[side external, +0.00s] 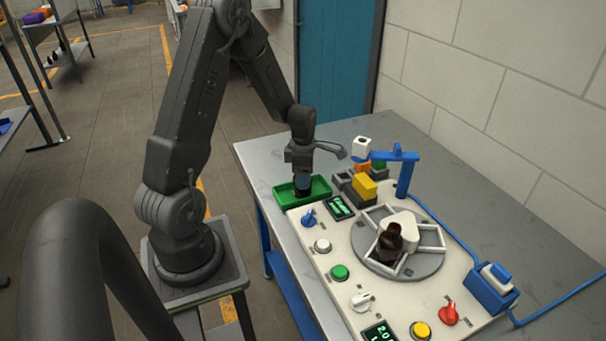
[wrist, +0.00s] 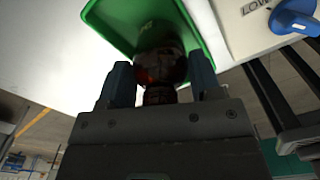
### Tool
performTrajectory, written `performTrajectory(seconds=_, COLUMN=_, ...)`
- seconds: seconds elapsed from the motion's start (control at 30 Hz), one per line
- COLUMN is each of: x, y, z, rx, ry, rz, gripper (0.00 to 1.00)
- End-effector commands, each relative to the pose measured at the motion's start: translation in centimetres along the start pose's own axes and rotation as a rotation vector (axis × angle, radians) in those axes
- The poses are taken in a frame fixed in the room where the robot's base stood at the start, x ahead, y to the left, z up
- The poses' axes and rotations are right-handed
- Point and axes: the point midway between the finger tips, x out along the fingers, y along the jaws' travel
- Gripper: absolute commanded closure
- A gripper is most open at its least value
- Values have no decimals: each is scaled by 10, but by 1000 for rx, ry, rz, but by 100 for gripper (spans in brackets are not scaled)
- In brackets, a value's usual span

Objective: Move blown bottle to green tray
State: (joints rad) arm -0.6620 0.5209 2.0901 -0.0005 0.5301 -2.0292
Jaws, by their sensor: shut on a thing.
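My gripper (wrist: 160,88) is shut on a dark amber bottle (wrist: 160,66), with one finger on each side of it in the wrist view. The bottle is over or inside the green tray (wrist: 105,22); I cannot tell if it touches the tray floor. In the side view my gripper (side external: 302,182) points down into the green tray (side external: 318,188) at the table's left edge, and the held bottle is mostly hidden there. Another amber bottle (side external: 390,243) stands in the white holder on the round turntable (side external: 405,268).
A cream control panel (side external: 330,275) with knobs and buttons lies right beside the tray. A blue post (side external: 406,175) and orange, yellow and grey blocks (side external: 365,187) stand behind it. A blue box (side external: 490,290) sits at the right. The table's back right is clear.

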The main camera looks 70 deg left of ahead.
Motion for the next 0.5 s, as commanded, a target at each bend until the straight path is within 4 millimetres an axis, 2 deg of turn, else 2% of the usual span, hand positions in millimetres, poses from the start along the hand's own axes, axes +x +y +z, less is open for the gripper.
performTrajectory(seconds=0.07, x=3, y=0, z=0, rx=0, ry=1, rz=-1, gripper=67)
performTrajectory(seconds=0.1, x=3, y=0, z=0, rx=0, ry=0, rz=-1, gripper=39)
performTrajectory(seconds=0.33, x=2, y=0, z=0, rx=0, ry=0, rz=-1, gripper=17)
performTrajectory(seconds=0.5, x=2, y=0, z=0, rx=0, ry=0, rz=-1, gripper=16)
